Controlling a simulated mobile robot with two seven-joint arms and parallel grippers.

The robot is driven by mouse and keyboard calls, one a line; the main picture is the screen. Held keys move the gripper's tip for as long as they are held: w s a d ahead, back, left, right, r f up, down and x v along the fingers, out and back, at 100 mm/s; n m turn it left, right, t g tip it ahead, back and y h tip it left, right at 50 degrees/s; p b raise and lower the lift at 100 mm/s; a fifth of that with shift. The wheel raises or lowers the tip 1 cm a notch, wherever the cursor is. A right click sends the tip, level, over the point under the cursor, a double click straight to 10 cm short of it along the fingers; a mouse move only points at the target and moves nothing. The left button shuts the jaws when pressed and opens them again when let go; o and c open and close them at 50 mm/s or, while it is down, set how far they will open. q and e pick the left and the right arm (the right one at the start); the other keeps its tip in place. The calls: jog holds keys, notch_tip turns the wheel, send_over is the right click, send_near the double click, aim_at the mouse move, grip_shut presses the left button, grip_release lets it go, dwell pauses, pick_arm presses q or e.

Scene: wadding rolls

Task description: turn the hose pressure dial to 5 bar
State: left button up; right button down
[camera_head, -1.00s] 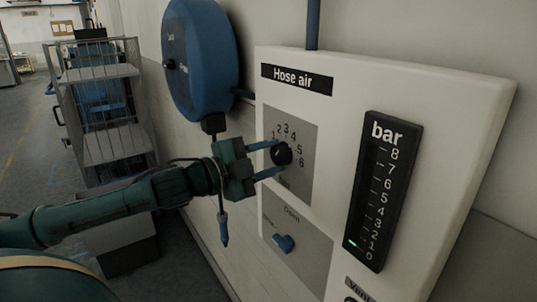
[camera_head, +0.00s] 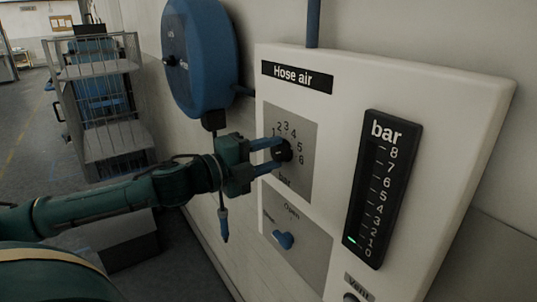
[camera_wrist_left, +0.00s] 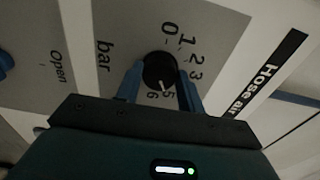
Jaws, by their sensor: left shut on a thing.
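The black hose pressure dial (camera_head: 283,151) sits on a grey plate under the "Hose air" label, with a scale from 0 to 6 around it. My left gripper (camera_head: 277,155) is shut on the dial, one blue finger on each side. In the left wrist view the dial (camera_wrist_left: 159,70) shows between the fingers, and its white pointer line points towards the 5. The bar gauge (camera_head: 381,190) has a small green light low on its scale, near 1. My right gripper is not in view.
A blue lever (camera_head: 283,240) marked "Open" is below the dial. A blue hose reel (camera_head: 198,60) hangs on the wall to the left, with a hose nozzle (camera_head: 224,225) below it. A wire cart (camera_head: 105,100) stands further left. Floor beyond is partly clear.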

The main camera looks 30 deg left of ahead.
aim_at(275, 154)
pick_arm(q)
jog(key=o, duration=1)
jog(key=shift+s, duration=0.1)
jog(key=shift+s+a+f, duration=0.1)
jog(key=shift+s+a, duration=0.05)
jog(key=shift+s, duration=0.05)
jog(key=shift+v, duration=3.4)
